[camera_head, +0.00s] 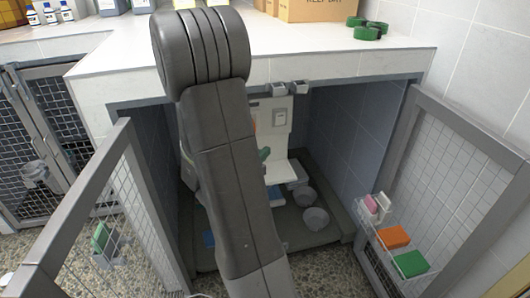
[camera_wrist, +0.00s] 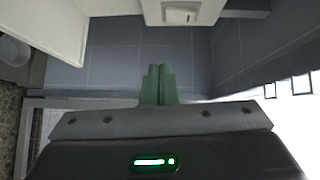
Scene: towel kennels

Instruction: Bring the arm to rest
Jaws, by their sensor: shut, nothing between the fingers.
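My arm (camera_head: 225,150) rises from the bottom of the head view and bends over in front of an open kennel. It hides part of the kennel's inside. My gripper (camera_wrist: 160,72) shows in the wrist view with its two green fingers together and nothing between them. In the head view most of the gripper is hidden behind the arm. In the wrist view grey tiled wall lies beyond the fingertips, with a white panel at upper left.
Open mesh doors stand at left (camera_head: 85,215) and right (camera_head: 455,180). The right door carries a wire basket (camera_head: 405,277) with orange and green items. Two bowls (camera_head: 315,218) sit on the kennel floor. The white counter (camera_head: 330,60) above holds a cardboard box (camera_head: 318,8) and green rolls (camera_head: 367,30).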

